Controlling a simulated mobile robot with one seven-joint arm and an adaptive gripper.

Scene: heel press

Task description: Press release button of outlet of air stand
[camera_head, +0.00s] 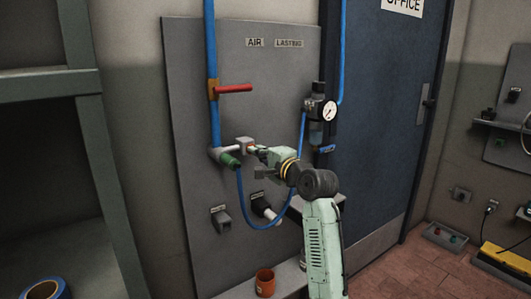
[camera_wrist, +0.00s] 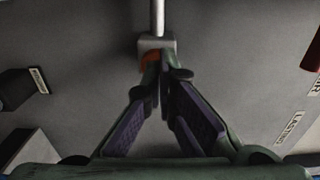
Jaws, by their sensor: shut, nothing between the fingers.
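The air stand's outlet is a light grey block (camera_head: 244,144) at the end of a short pale pipe on the grey panel. In the wrist view the block (camera_wrist: 149,44) sits straight ahead at the end of the pipe. An orange-red part (camera_wrist: 149,59), which looks like the release button, shows on the block's near face, partly hidden by my fingertips. My gripper (camera_head: 260,149) is shut and empty, just right of the block. In the wrist view its fingertips (camera_wrist: 160,64) meet over the orange part. I cannot tell whether they touch it.
A green coupling (camera_head: 230,160) with a looping blue hose (camera_head: 243,205) hangs just below left of the block. A red valve handle (camera_head: 234,88) sticks out above. A gauge regulator (camera_head: 323,110) is at the right. An orange cup (camera_head: 265,282) stands below.

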